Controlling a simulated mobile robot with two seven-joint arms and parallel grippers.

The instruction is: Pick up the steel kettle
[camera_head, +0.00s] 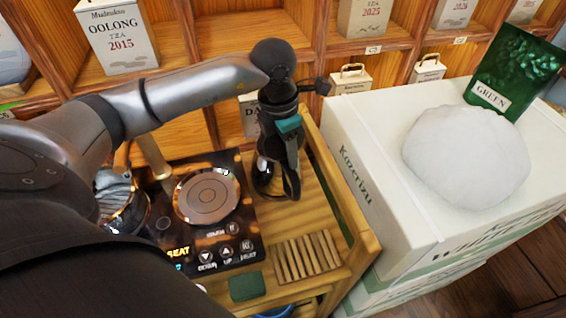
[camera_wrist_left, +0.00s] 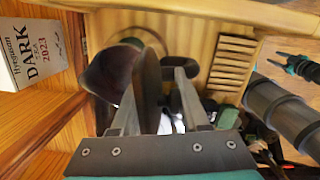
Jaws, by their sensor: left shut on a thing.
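My left gripper (camera_head: 280,160) points down over the wooden stand, right of the hot plate. In the left wrist view its fingers (camera_wrist_left: 158,85) are shut on a dark, strap-like part, which appears to be the handle of a dark, glossy vessel (camera_wrist_left: 108,75).
The round hot plate (camera_head: 207,195) is bare. A shiny vessel (camera_head: 118,205) stands left of it, partly behind my arm. A slatted wooden rest (camera_head: 306,257) and a green block (camera_head: 246,287) lie in front. Shelves with tea boxes (camera_head: 118,38) stand behind; a white crate (camera_head: 365,125) stands right.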

